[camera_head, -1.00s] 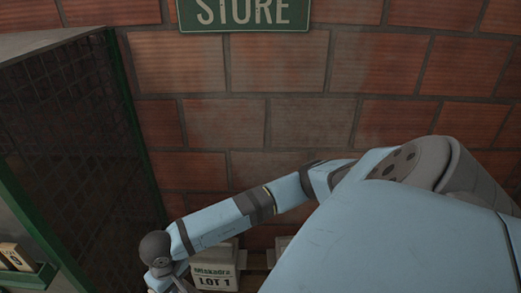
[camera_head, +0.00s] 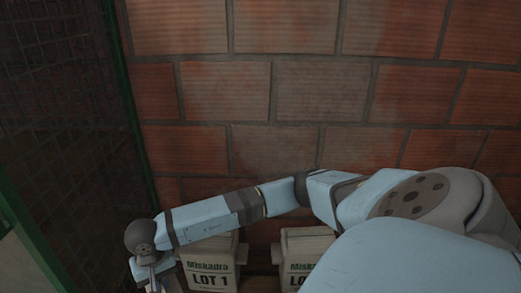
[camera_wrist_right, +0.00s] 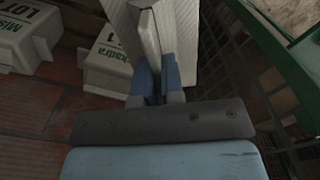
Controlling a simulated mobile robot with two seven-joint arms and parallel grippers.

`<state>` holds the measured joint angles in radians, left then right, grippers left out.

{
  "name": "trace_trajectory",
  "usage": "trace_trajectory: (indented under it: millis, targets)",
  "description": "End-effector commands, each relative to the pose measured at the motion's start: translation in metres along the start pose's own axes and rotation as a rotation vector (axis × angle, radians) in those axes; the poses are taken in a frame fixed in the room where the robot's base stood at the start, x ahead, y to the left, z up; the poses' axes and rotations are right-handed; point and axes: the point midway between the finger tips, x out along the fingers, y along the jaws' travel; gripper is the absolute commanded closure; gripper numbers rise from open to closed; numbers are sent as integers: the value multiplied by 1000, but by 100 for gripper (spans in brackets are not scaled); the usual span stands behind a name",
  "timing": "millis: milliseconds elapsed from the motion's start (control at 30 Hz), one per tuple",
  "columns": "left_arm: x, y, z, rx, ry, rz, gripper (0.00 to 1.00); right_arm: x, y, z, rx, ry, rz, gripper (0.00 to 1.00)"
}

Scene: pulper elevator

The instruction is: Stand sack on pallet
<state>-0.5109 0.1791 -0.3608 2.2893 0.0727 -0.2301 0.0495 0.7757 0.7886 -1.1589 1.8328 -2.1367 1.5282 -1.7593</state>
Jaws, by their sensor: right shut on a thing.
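My right gripper (camera_head: 153,287) is at the bottom left of the head view, cut by the frame's edge. In the right wrist view its blue fingers (camera_wrist_right: 157,84) are shut on the edge of a pale sack (camera_wrist_right: 183,38). The sack's lower part is out of view. One standing sack marked LOT 1 (camera_head: 211,267) is just right of the gripper in the head view. A second pale sack (camera_head: 302,250) stands further right, partly behind my arm. Brown wood, seemingly the pallet (camera_head: 260,284), shows between them. My left gripper is not in view.
A brick wall (camera_head: 310,95) closes the back. A dark mesh cage with a green frame (camera_head: 128,110) stands at the left, close to my right gripper. The mesh (camera_wrist_right: 262,75) also shows at the right of the right wrist view.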

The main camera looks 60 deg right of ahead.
Motion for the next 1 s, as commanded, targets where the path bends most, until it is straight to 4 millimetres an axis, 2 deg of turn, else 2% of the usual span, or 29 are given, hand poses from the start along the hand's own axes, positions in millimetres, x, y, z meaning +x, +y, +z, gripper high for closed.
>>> trace_trajectory:
  millis: [33, 400, 600, 900, 1000]
  targets:
    - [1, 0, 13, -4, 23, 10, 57, 19, -1, -4, 19, 3, -2, 100]
    - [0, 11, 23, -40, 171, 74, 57, 69, -6, -24, 151, 2, -5, 100]
    - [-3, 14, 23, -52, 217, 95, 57, 81, -7, -30, 194, 0, -6, 100]
    - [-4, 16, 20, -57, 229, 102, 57, 82, -8, -31, 207, -1, -6, 100]
    - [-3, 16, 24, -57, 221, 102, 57, 92, -8, -31, 207, -2, -5, 100]
